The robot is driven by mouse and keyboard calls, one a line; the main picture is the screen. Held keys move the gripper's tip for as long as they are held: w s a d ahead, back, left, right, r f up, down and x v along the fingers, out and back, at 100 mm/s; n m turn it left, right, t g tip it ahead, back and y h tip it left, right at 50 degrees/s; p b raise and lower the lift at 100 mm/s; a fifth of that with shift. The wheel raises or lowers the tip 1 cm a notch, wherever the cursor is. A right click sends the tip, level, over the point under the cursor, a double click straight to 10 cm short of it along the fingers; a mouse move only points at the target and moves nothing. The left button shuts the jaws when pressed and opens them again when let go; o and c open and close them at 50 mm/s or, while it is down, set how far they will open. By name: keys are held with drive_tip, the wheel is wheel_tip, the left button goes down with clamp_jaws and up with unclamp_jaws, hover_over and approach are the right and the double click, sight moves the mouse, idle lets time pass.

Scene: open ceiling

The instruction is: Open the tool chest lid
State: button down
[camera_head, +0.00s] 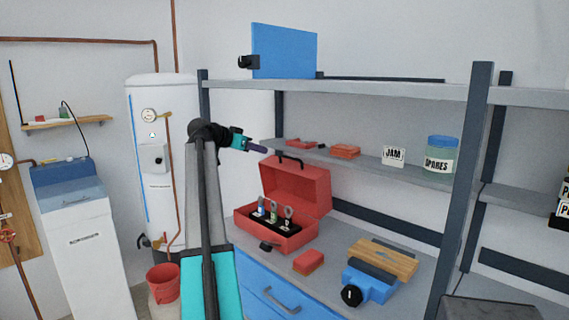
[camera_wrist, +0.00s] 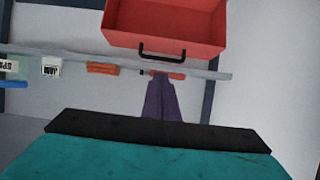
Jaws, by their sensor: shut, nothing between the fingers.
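The red tool chest (camera_head: 253,233) stands on the grey workbench, and its lid (camera_head: 300,184) is raised, leaning back with its inside facing forward. A black handle (camera_head: 290,160) is at the lid's top edge. A black tray with several small tools sits inside the chest. My gripper (camera_head: 261,149) is shut and empty, just left of the lid's top edge and the handle. In the wrist view the purple fingers of my gripper (camera_wrist: 160,84) are together, and the red lid (camera_wrist: 170,22) with its black handle (camera_wrist: 162,50) appears beyond them. I cannot tell whether they touch.
A shelf (camera_head: 370,165) with red items, a JAM card (camera_head: 393,156) and a SPARES jar (camera_head: 440,155) is behind the chest. A red block (camera_head: 308,262) and a blue vise (camera_head: 370,284) are to its right. A dark shelf post (camera_head: 466,180) stands farther right.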

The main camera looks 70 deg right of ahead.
sight(290, 158)
drive_tip(key=shift+d, duration=0.15)
drive_tip(key=p+x, duration=0.2)
drive_tip(key=x, duration=1.1)
drive_tip(key=shift+s+d+f+p, duration=0.15)
drive_tip(key=shift+d+p, duration=0.15)
idle(0.3)
